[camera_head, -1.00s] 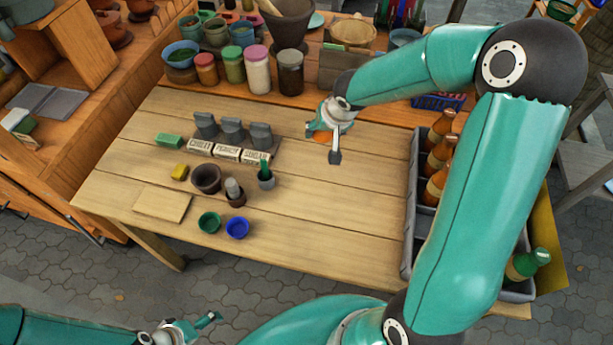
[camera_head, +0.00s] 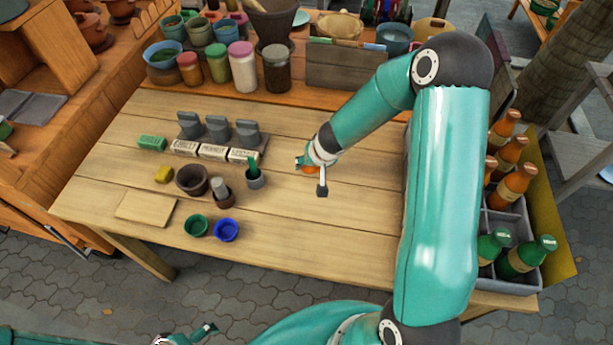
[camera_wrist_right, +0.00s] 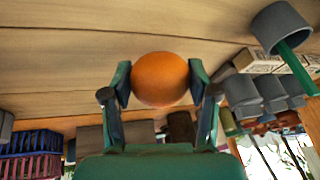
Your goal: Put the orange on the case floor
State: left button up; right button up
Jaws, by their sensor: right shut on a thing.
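The orange (camera_wrist_right: 160,79) is held between the two fingers of my right gripper (camera_wrist_right: 160,85) in the right wrist view. In the head view the right gripper (camera_head: 311,176) is over the middle of the wooden table, and only a bit of the orange (camera_head: 311,168) shows between its fingers. The case (camera_head: 517,287) is a grey divided crate at the table's right end, with brown and green bottles in it. My right arm hides its left part. My left gripper (camera_head: 201,333) is at the bottom edge, away from the table, its fingers too small to judge.
Spice blocks (camera_head: 213,151), a brown pot (camera_head: 193,180), and green (camera_head: 196,225) and blue bowls (camera_head: 227,230) lie further left. Jars (camera_head: 241,66) line the back.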

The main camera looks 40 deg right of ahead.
aim_at(311, 170)
jog(key=shift+f+b, duration=0.5)
jog(key=shift+f, duration=1.05)
jog(key=shift+f, duration=0.1)
jog(key=o, duration=1.3)
